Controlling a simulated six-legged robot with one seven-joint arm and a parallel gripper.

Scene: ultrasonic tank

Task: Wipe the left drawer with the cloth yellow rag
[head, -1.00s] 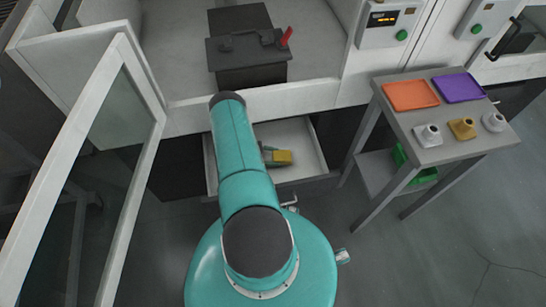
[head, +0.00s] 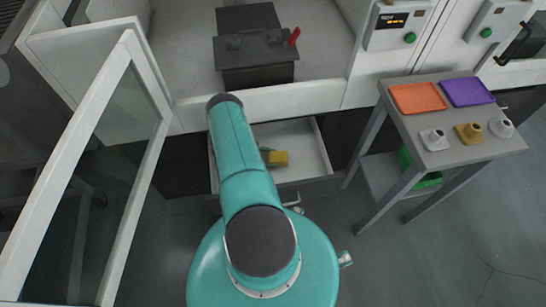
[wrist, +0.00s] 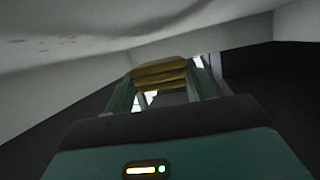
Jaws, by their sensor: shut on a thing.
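The left drawer (head: 302,149) is pulled out below the cabinet, white inside with a grey front. The yellow rag (head: 279,158) is a small folded block inside the drawer area in the head view. It also shows in the wrist view (wrist: 160,75) between the two fingers. My gripper (wrist: 165,88) is shut on the rag. In the head view my teal arm hides most of the gripper and the left part of the drawer. I cannot tell whether the rag touches the drawer floor.
An open glass door (head: 100,150) stands at the left. A grey side table (head: 450,155) at the right bears an orange tray (head: 418,97), a purple tray (head: 466,92) and several small fittings. A dark box (head: 255,60) sits in the cabinet above the drawer.

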